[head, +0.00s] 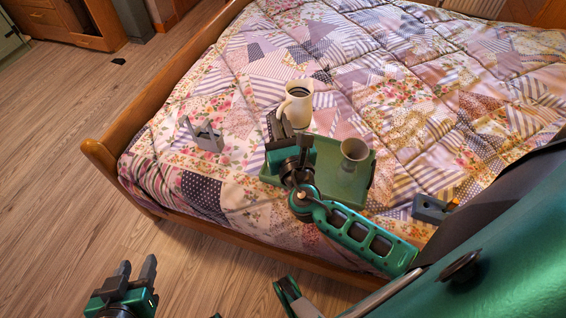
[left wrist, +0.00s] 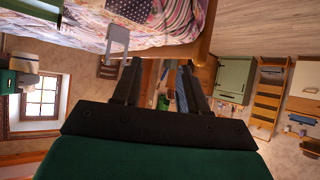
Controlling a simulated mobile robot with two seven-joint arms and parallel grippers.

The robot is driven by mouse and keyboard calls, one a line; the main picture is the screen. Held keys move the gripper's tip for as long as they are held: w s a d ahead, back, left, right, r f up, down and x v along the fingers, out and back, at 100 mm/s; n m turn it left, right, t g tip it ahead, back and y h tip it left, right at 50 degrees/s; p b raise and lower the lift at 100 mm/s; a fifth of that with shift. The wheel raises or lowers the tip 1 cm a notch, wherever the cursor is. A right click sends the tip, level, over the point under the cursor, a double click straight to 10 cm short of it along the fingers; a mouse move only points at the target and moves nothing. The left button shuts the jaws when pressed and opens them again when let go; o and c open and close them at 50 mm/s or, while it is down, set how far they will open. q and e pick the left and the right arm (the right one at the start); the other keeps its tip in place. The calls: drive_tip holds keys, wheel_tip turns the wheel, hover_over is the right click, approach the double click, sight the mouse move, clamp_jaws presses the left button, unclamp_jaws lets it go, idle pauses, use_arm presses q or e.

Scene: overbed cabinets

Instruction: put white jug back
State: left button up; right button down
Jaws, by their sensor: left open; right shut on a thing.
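The white jug (head: 300,107) is upright with a dark inside, at the far side of the green tray (head: 345,187) on the bed. My right gripper (head: 281,124) is shut on the jug at its handle side, on the left. I cannot tell whether the jug's base touches the quilt or hangs just above it. A beige cup (head: 354,151) stands on the tray, to the right of my right gripper. My left gripper (head: 135,270) is open and empty over the floor, left of the bed; its fingers also show in the left wrist view (left wrist: 160,85).
The bed (head: 430,100) has a patchwork quilt and a raised wooden edge (head: 150,110). A grey bracket-like object (head: 205,136) lies left of the tray, and a grey block (head: 430,208) lies to its right. The wooden floor (head: 60,150) at left is mostly clear.

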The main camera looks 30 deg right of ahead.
wheel_tip(320, 180, down, 14)
drive_tip(key=b, duration=0.6)
drive_tip(key=shift+w, duration=0.1)
drive_tip(key=shift+f, duration=0.3)
drive_tip(key=shift+f+b, duration=0.25)
drive_tip(key=shift+b, duration=0.15)
drive_tip(key=c, duration=1.2)
unclamp_jaws()
drive_tip(key=shift+r, duration=0.15)
